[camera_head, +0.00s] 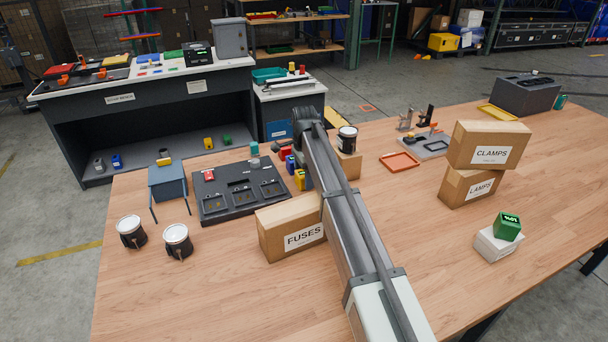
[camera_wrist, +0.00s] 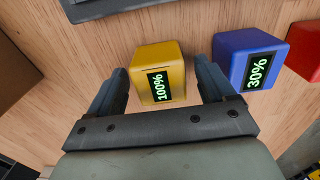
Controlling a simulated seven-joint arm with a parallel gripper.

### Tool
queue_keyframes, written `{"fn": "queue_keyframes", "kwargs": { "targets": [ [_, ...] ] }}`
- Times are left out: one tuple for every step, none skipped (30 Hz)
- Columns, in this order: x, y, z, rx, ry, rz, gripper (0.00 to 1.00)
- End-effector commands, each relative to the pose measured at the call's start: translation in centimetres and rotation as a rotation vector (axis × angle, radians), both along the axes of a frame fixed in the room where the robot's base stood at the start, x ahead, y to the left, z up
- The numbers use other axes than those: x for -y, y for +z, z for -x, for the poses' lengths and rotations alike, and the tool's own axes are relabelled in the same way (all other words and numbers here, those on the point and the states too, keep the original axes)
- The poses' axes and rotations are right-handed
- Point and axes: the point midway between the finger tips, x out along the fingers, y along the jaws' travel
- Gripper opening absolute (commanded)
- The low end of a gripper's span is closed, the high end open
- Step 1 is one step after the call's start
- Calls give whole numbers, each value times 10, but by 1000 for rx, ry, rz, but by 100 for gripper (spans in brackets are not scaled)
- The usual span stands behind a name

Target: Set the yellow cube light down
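The yellow cube light (camera_wrist: 152,62) shows "100%" on a lit green display. It lies between the two fingers of my gripper (camera_wrist: 160,70) in the wrist view, with a narrow strip of wood visible on each side, so the fingers look open and apart from it. It appears to rest on the wooden table. In the head view the yellow cube light (camera_head: 300,181) shows just left of my arm, in front of a blue cube light (camera_head: 291,163). My gripper is largely hidden behind my arm there.
The blue cube light (camera_wrist: 245,60), showing "30%", and a red cube (camera_wrist: 305,50) stand to the right in the wrist view. A black tray with recesses (camera_head: 215,210) is left of the cubes. The FUSES box (camera_head: 288,228) stands nearer, and a small carton (camera_head: 348,164) right of my arm.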

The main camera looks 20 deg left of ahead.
Motion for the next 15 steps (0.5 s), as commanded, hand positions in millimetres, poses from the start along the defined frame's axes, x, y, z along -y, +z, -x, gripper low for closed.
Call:
{"fn": "queue_keyframes", "kwargs": {
  "targets": [
    [0, 0, 0, 0, 0, 0, 83],
    [0, 0, 0, 0, 0, 0, 83],
    [0, 0, 0, 0, 0, 0, 83],
    [0, 0, 0, 0, 0, 0, 83],
    [0, 0, 0, 0, 0, 0, 83],
    [0, 0, 0, 0, 0, 0, 83],
    [0, 1, 0, 0, 0, 0, 83],
    [0, 2, 0, 0, 0, 0, 83],
    [0, 4, 0, 0, 0, 0, 83],
    [0, 6, 0, 0, 0, 0, 83],
    [0, 8, 0, 0, 0, 0, 83],
    [0, 13, 0, 1, 0, -1, 83],
    [0, 16, -1, 1, 0, -1, 83],
    [0, 21, -1, 1, 0, -1, 83],
    [-1, 28, -1, 1, 0, -1, 83]
  ]
}}
